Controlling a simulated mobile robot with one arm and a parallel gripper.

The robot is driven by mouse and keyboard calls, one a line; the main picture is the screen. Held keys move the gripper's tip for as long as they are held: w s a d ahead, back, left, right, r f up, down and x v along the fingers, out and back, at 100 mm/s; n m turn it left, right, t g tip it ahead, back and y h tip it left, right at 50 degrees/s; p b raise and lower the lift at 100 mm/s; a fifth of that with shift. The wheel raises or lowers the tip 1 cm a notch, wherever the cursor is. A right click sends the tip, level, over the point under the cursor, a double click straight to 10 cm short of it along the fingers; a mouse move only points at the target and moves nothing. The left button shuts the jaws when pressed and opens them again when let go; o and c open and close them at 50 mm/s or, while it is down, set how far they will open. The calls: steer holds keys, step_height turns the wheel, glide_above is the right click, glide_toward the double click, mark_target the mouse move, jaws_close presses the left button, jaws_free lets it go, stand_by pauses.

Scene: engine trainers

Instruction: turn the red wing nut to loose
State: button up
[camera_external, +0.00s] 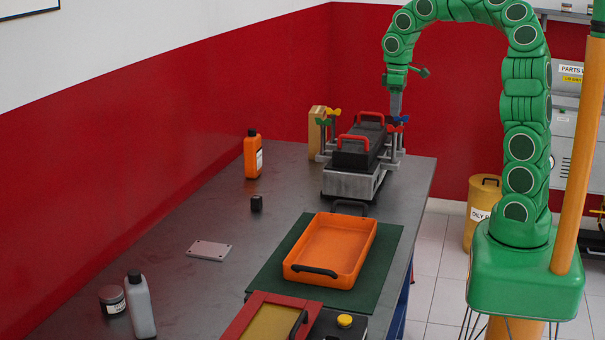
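A small red wing nut (403,118) sits at the top of a post on the right side of the grey engine trainer (350,185), at the far end of the bench. My gripper (396,113) points down from my green arm, right at or just above this wing nut. Its fingers are too small to tell whether they are open, shut or touching the nut. A blue wing nut (394,128) is just below and in front. Yellow (333,112) and green (323,121) wing nuts are on the left side. The red nut's angle cannot be read.
A black cover with red handles (352,139) lies on the trainer, close left of my gripper. A tan block (316,125) stands behind left.

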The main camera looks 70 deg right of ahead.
steer(key=shift+f, duration=2.75)
jaws_close()
